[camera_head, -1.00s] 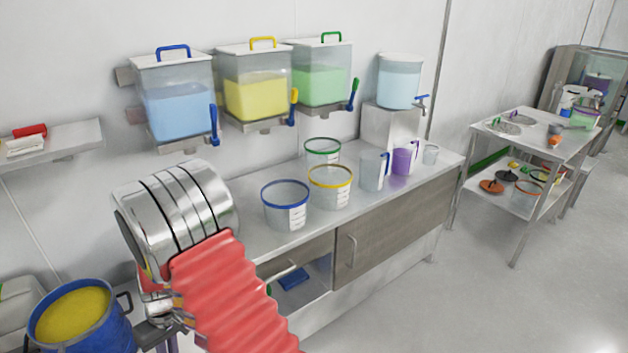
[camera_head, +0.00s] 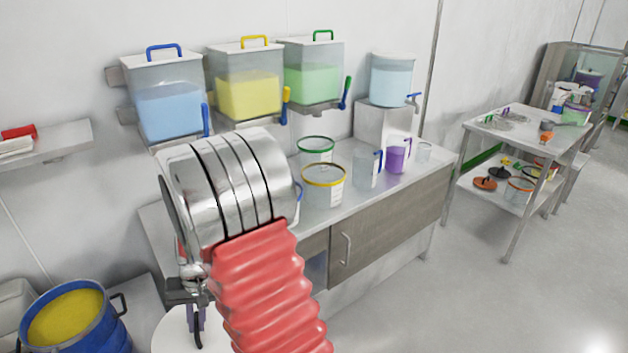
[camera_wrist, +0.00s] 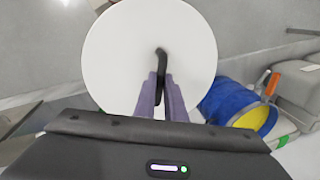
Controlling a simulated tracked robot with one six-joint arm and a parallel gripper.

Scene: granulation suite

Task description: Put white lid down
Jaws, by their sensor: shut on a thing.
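The white lid (camera_wrist: 130,50) is a round flat disc with a dark upright handle (camera_wrist: 162,62) near its middle. My gripper (camera_wrist: 162,82) is shut on that handle, its two purple fingers on either side. In the head view the lid (camera_head: 172,332) shows partly at the bottom, below my wrist, cut off by the frame edge and partly covered by my arm. My gripper (camera_head: 197,322) is above it there. The lid is held in front of the counter; I cannot tell its height above any surface.
A blue drum of yellow powder (camera_head: 68,315) stands at lower left. The counter (camera_head: 400,190) holds yellow-rimmed (camera_head: 322,187) and green-rimmed buckets (camera_head: 315,150) and jugs. Clear-sided bins (camera_head: 165,105) hang above. A steel trolley (camera_head: 525,135) stands right; the floor (camera_head: 440,300) before it is clear.

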